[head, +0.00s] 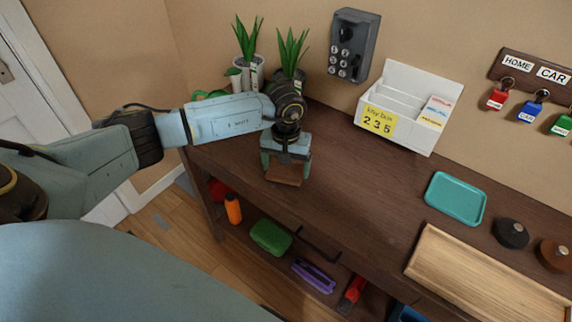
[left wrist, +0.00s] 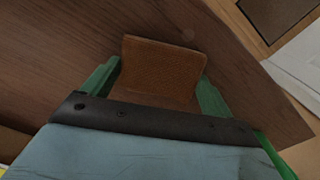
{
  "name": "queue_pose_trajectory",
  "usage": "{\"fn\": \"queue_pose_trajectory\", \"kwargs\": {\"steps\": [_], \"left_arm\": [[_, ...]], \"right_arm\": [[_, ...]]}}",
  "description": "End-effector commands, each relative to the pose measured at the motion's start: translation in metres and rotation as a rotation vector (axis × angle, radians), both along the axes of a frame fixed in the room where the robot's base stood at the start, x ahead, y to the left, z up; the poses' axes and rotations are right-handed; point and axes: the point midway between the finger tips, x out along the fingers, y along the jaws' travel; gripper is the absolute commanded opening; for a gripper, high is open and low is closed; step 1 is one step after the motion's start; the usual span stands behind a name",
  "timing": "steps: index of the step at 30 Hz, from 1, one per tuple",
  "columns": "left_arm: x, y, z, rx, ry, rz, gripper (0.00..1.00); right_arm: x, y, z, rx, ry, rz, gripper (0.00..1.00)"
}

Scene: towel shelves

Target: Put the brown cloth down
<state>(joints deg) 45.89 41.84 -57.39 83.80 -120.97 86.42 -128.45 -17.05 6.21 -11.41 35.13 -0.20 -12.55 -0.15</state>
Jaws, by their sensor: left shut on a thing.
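The brown cloth (head: 284,174) is a small folded piece between the fingers of my left gripper (head: 285,170), over the left end of the dark wooden table (head: 345,180). In the left wrist view the cloth (left wrist: 163,72) spans the gap between the two green fingers, with a textured, lighter brown face. My left gripper (left wrist: 158,85) is shut on it. The dark table top shows behind the cloth; I cannot tell whether the cloth touches it. My right gripper is not in view.
Potted plants (head: 248,68) stand behind my left gripper. A white key box (head: 408,105) is at the back. A teal tray (head: 455,199), dark round objects and a wooden tray (head: 490,285) lie to the right. Table top between gripper and teal tray is clear. Several items sit on the lower shelf.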

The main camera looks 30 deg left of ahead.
Motion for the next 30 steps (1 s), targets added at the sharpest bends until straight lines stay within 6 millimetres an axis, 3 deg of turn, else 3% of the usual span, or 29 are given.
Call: {"fn": "queue_pose_trajectory", "kwargs": {"steps": [4, 14, 30], "left_arm": [[0.000, 0.000, 0.000, 0.000, 0.000, 0.000, 1.00], [0.000, 0.000, 0.005, 0.000, 0.000, 0.000, 1.00], [0.001, 0.001, 0.108, 0.001, -0.003, 0.001, 1.00]], "right_arm": [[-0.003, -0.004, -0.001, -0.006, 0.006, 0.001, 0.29], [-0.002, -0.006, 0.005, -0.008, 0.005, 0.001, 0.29], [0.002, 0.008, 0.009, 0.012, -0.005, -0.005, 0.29]]}}
